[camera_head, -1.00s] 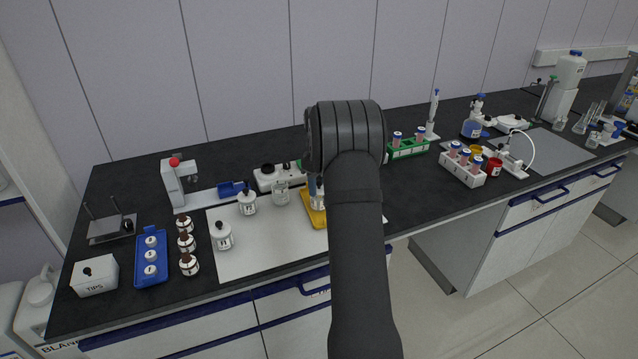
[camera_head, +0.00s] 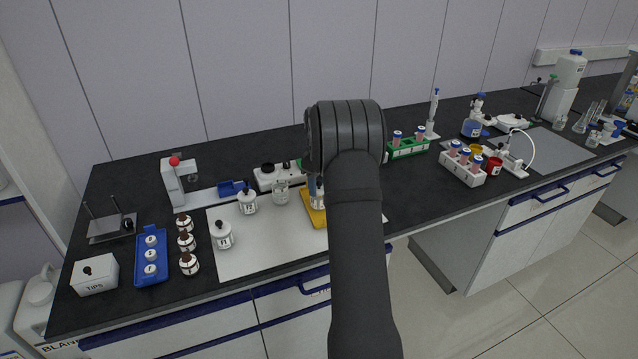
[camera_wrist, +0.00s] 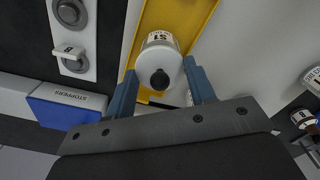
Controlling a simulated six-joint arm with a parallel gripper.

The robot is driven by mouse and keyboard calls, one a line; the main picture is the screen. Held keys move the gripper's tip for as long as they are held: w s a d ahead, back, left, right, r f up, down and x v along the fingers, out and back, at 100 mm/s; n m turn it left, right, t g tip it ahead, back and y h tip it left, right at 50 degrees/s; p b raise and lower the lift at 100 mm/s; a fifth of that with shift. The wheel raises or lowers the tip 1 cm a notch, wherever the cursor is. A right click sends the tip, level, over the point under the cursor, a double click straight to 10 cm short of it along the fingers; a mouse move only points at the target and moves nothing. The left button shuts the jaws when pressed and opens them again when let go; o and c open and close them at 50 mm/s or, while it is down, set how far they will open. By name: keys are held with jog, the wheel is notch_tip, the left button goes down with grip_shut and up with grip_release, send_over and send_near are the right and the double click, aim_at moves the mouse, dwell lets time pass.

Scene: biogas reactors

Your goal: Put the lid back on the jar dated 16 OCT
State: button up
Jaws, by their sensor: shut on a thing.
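My gripper shows in the wrist view (camera_wrist: 161,74), with its two blue fingers closed on opposite sides of a round white lid with a black knob (camera_wrist: 160,79). A white wall with a dark printed label (camera_wrist: 160,40) shows just past the lid; I cannot tell whether the lid rests on it. The label is upside down and looks like 15. Both are over a yellow tray (camera_wrist: 208,8). In the head view my arm hides most of this; the tray's left side shows (camera_head: 309,210). Two white lidded jars (camera_head: 223,236) (camera_head: 248,203) stand left of it, their dates too small to read.
A clear glass vessel (camera_head: 281,192) stands beside the tray on the pale mat (camera_head: 262,250). Brown bottles (camera_head: 187,242) and a blue tray (camera_head: 152,270) are at left. A blue stoppers box (camera_wrist: 65,105) is near the gripper. A green rack (camera_head: 408,149) stands right of my arm.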

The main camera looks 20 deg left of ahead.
jog(key=o, duration=1.5)
jog(key=shift+r, duration=0.1)
jog(key=shift+r, duration=3.4)
grip_shut()
jog(key=shift+f, duration=0.15)
